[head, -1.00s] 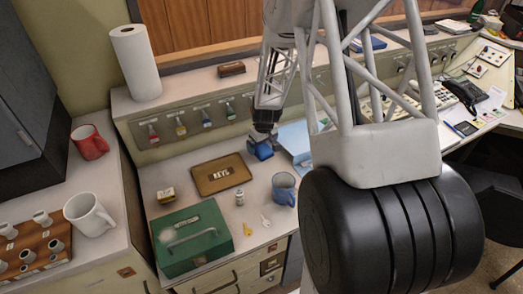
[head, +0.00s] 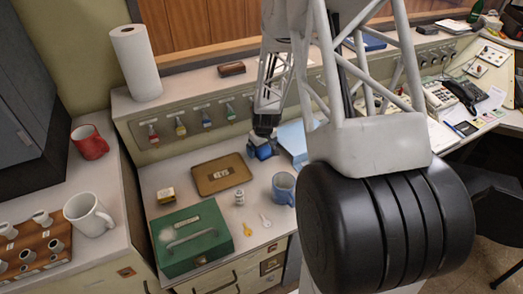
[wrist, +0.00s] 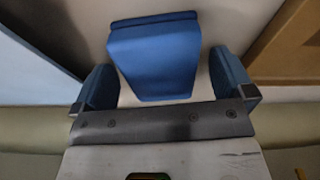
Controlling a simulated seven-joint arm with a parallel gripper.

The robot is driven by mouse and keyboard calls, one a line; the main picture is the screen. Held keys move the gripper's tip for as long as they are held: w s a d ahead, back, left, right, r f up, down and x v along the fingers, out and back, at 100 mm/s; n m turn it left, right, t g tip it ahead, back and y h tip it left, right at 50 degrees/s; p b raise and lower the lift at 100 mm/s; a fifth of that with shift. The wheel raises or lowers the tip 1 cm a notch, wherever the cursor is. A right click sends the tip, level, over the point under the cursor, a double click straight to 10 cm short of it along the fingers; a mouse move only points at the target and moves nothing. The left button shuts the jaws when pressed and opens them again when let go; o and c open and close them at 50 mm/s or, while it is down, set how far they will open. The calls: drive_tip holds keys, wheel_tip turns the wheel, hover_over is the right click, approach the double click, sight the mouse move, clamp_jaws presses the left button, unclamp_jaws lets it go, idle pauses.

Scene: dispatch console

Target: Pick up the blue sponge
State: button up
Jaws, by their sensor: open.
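The blue sponge (wrist: 155,58) shows in the wrist view as a blue block on the pale counter, between the two fingers of my gripper (wrist: 164,84). The fingers have blue pads and stand apart, one to each side of the sponge, with pale counter showing in the gaps. My gripper is open. In the head view, my gripper (head: 262,150) is low over the counter, right of the keys tray. The sponge is hard to tell from the blue finger pads there.
The brown keys tray (head: 219,187) lies left of my gripper and a pale blue folder (head: 294,136) lies right. A blue mug (head: 284,188), a small jar (head: 239,197) and a green box (head: 190,240) stand nearer the front. The switch panel (head: 180,124) rises behind.

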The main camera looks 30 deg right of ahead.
drive_tip(key=shift+f, duration=0.2)
drive_tip(key=c, duration=1)
drive_tip(key=shift+r, duration=0.15)
drive_tip(key=shift+r, duration=5.05)
